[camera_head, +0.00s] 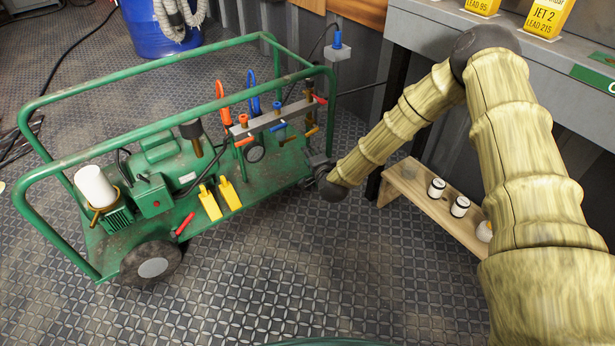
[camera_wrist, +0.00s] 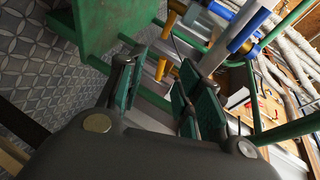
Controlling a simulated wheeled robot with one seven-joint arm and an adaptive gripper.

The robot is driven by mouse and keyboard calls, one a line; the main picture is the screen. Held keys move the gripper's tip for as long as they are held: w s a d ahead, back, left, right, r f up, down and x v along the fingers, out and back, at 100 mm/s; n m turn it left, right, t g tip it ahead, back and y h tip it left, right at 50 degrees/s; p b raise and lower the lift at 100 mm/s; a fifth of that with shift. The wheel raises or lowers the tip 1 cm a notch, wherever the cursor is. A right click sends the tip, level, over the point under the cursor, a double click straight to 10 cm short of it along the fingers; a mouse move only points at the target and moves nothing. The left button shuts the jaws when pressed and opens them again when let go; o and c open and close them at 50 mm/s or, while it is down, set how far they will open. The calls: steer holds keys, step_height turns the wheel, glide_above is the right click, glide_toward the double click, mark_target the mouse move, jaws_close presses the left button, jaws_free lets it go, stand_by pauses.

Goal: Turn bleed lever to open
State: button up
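A grey manifold bar (camera_head: 268,121) on the green cart carries several small levers and fittings. An orange lever (camera_head: 311,132) hangs at its right end, below a red lever (camera_head: 319,98). A blue lever (camera_head: 278,126) and a red-orange lever (camera_head: 244,141) sit further left. No readable label shows which is the bleed lever. My gripper (camera_head: 318,170) is at the cart's right end, below the manifold and partly hidden by my arm. In the wrist view my gripper (camera_wrist: 160,95) has its green-padded fingers apart and empty. An orange lever (camera_wrist: 160,68) shows beyond the gap, with no clear contact.
The cart's green rail (camera_head: 130,124) runs around the manifold. A green motor (camera_head: 172,163) and yellow wedges (camera_head: 229,194) sit on its deck. A wooden shelf (camera_head: 420,195) with small jars stands on the right, below a grey bench (camera_head: 430,30). The front floor is clear.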

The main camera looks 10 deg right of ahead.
steer(key=s+a+n+g+y+p, duration=0.1)
steer(key=s+a+n+g+p, duration=0.2)
steer(key=s+p, duration=0.6)
steer(key=shift+s+a+r+n+g+p, duration=0.35)
steer(key=shift+s+a+n, duration=0.4)
steer(key=shift+s, duration=0.9)
